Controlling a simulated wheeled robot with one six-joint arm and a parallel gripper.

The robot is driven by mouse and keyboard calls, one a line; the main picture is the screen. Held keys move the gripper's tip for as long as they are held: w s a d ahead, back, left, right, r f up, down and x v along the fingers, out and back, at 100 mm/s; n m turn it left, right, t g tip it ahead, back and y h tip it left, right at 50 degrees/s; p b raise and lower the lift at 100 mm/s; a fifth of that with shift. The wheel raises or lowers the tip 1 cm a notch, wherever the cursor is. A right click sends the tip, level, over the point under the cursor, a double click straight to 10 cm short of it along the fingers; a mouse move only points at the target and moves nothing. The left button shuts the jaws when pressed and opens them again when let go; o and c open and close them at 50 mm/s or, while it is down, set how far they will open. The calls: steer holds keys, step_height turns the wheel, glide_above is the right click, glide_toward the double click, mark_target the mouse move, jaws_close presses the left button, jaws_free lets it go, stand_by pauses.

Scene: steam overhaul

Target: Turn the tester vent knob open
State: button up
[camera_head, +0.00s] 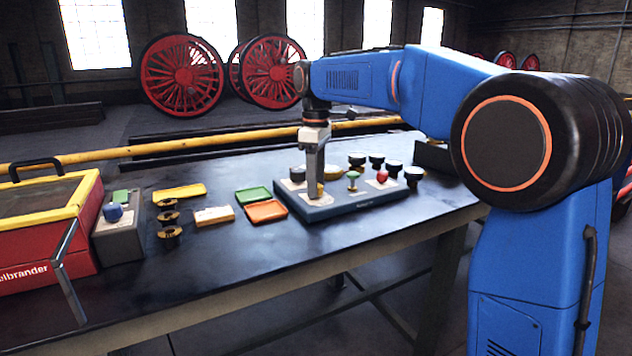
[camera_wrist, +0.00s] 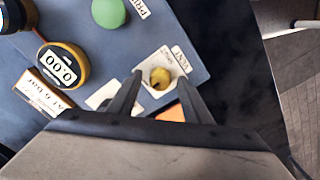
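The tester (camera_head: 345,212) is a low blue-grey box on the bench. Its vent knob (camera_wrist: 160,78) is a small yellow knob on a white plate, beside a label that reads as vent. In the head view the yellow knob (camera_head: 320,189) shows at the fingertips. My gripper (camera_wrist: 160,80) points down over it, fingers apart, one on each side of the knob with a gap visible. I cannot tell how far the fingertips reach down beside it. The head view shows my gripper (camera_head: 316,180) upright above the tester's left part.
On the tester are a round gauge reading 0.00 (camera_wrist: 62,66), a green knob (camera_head: 352,175) and a red knob (camera_head: 382,176). Orange (camera_head: 266,211) and green (camera_head: 253,195) trays lie left. A red toolbox (camera_head: 45,240) stands far left.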

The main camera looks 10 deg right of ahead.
step_height(320, 180, up, 17)
steer(key=shift+r, duration=0.2)
stand_by(0.5)
steer(key=s+d+f+m+t, duration=0.1)
steer(key=s+d+f+m, duration=0.2)
steer(key=s+d+f, duration=0.45)
steer(key=s+d+f+m+t, duration=0.1)
steer(key=s+d+f+m, duration=0.25)
steer(key=s, duration=0.65)
steer(key=s+d+f+m+t, duration=0.1)
steer(key=s+d+f+m, duration=0.2)
steer(key=s+f, duration=0.6)
steer(key=s+d+f+m+t, duration=0.1)
steer(key=s+d+f+m, duration=0.2)
steer(key=s+f, duration=0.7)
step_height(320, 180, down, 5)
steer(key=shift+s+d+m+t, duration=0.2)
steer(key=shift+d+m+t, duration=0.15)
steer(key=shift+d+t, duration=0.1)
